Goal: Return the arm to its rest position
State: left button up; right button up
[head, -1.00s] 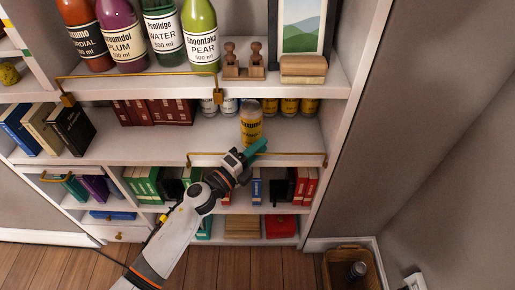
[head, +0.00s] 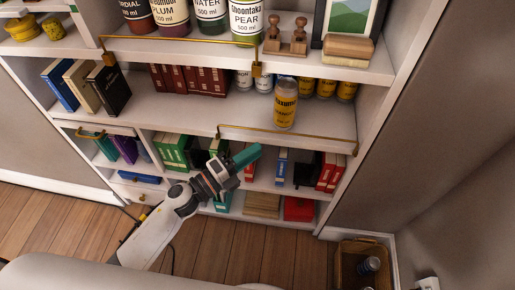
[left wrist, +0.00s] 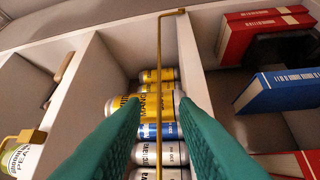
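My left arm (head: 158,228) comes in from the lower left in the head view. Its gripper (head: 247,156) has teal fingers and is in front of the lower shelves, below the brass rail. In the left wrist view the two fingers of this gripper (left wrist: 159,104) are apart, with nothing held between them. A yellow can (head: 285,103) stands on the middle shelf behind the rail, apart from the gripper. It also shows beyond the fingers in the left wrist view (left wrist: 150,103). My right gripper is not in view.
The brass rail (head: 290,139) runs along the middle shelf's front edge. Green books (head: 173,150) and red books (head: 328,172) stand on the shelf below. A brown bin (head: 362,268) is on the floor at the lower right. Wooden floor (head: 215,245) is clear in front of the bookcase.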

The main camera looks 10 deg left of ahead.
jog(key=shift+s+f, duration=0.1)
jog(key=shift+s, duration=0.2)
